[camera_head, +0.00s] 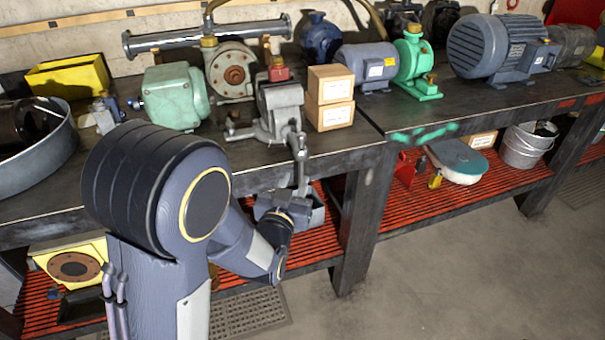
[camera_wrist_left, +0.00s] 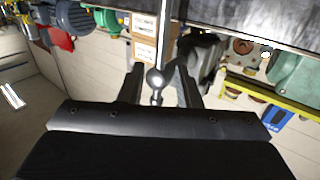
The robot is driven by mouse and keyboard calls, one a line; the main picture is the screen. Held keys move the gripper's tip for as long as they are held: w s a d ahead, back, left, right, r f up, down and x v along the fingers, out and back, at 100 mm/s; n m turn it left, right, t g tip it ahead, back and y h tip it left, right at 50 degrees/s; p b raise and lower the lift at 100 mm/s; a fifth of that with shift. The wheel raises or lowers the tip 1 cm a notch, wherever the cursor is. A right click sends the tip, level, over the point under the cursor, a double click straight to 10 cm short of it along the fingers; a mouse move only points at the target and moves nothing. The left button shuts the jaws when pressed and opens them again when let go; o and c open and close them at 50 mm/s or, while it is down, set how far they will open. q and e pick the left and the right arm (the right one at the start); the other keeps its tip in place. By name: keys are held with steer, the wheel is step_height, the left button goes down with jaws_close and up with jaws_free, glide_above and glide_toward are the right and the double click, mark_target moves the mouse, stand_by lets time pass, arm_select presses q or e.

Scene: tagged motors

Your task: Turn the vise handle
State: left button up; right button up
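The grey vise (camera_head: 278,112) is mounted at the front edge of the dark workbench. Its metal handle (camera_head: 301,162) hangs down past the bench edge. In the left wrist view the handle (camera_wrist_left: 164,40) is a bright bar with a round knob at its end. My left gripper (camera_head: 301,190) is at the handle's lower end, below the bench top. In the left wrist view its two fingers (camera_wrist_left: 161,72) stand apart, one on each side of the bar and knob, with gaps visible. The fingertips are partly hidden in the head view. My right gripper is not in view.
Two stacked cardboard boxes (camera_head: 330,98) stand right of the vise, and a green motor (camera_head: 175,97) stands left. A bench leg (camera_head: 356,225) is right of my gripper. The red slatted lower shelf (camera_head: 480,185) runs below. The floor in front (camera_head: 450,270) is clear.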

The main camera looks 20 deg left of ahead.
mark_target(301, 168)
arm_select(q)
steer(key=w, duration=0.6)
steer(key=shift+w+p, duration=0.3)
steer(key=shift+w, duration=0.1)
jaws_close()
